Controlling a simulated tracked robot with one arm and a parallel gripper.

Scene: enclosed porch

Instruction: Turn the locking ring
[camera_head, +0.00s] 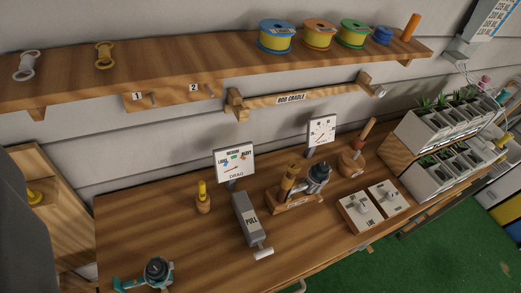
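The wooden workbench (140,225) fills the lower middle, tilted in the picture. On it a small wooden stand (297,203) holds an upright brown handle (288,182) with a grey and black reel (319,174) beside it. I cannot make out a separate locking ring on this assembly; it may be too small or hidden. A second reel, teal and black (156,270), lies at the bench's front left. My gripper is not in view.
A grey PULL block (247,217) with a handle stands before the DRAG gauge (235,162). A dial (321,131), a yellow-topped wooden piece (203,197) and two switch plates (361,211) stand nearby. Spools (276,36) line the shelf. The bench's left half is mostly clear.

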